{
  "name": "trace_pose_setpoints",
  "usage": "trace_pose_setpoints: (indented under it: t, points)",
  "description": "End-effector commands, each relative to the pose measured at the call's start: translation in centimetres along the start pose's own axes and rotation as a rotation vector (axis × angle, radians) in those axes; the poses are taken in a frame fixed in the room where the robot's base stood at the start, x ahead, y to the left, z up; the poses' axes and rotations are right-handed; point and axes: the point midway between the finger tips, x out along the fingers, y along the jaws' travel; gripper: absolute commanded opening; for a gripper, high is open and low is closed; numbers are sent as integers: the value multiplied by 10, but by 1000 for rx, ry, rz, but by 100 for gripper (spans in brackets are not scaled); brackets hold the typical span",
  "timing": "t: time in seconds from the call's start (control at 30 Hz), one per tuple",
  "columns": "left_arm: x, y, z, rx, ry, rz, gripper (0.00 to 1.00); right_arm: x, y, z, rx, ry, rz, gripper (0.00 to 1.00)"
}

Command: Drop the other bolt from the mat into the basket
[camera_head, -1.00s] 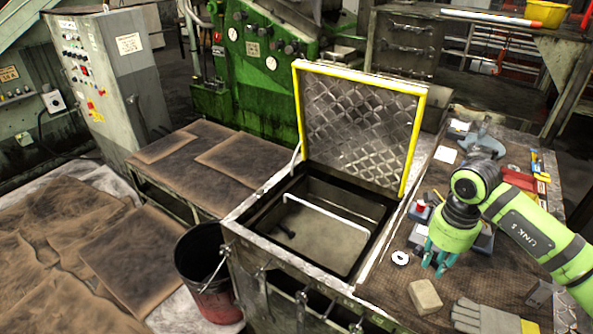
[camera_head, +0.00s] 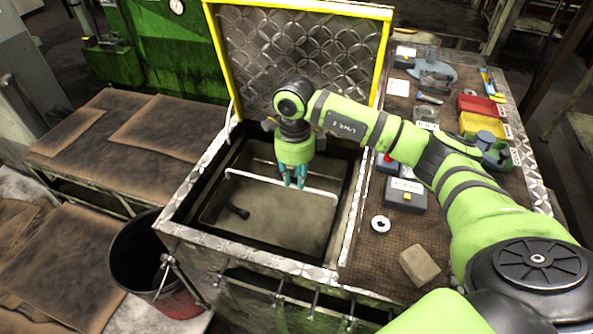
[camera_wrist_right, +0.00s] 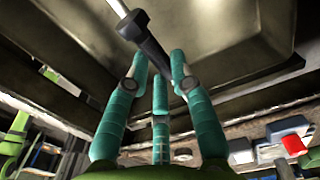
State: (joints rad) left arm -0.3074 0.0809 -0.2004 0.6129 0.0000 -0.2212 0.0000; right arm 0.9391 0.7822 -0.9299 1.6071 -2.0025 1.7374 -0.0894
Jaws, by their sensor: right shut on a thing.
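My right gripper (camera_head: 294,182) hangs with its teal fingers down over the open basket (camera_head: 285,217). In the right wrist view its fingers (camera_wrist_right: 160,72) are shut on a dark bolt (camera_wrist_right: 146,36), whose head points away from them. In the head view this held bolt is not clear. Another dark bolt (camera_head: 237,210) lies on the basket's floor at the left. The basket's white bar (camera_head: 270,181) crosses close to the fingers. The brown mat (camera_head: 395,255) lies to the right of the basket. My left gripper is out of view.
A raised lid with a yellow edge (camera_head: 215,60) stands behind the basket. On the mat are a tan block (camera_head: 419,265), a white ring (camera_head: 380,224) and a grey box (camera_head: 405,196). A dark bucket (camera_head: 130,262) stands at the left.

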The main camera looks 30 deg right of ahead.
Motion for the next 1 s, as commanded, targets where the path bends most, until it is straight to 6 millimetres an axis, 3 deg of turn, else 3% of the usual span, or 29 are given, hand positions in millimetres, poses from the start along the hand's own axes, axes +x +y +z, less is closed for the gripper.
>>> trace_pose_setpoints:
  t: [0.17,0.2,0.27,0.67,0.77,1.0]
  points:
    - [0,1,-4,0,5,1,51,-1,0,0,0,-2,0,0]
    - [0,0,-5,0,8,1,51,-1,0,0,0,-2,0,32]
    - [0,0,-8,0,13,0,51,-1,0,0,-1,-2,0,51]
    - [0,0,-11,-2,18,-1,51,-5,0,1,-1,-2,-1,51]
    - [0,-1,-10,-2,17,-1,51,-17,-1,1,-1,-5,-3,51]
    - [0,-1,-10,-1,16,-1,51,-68,0,1,-1,-6,-4,51]
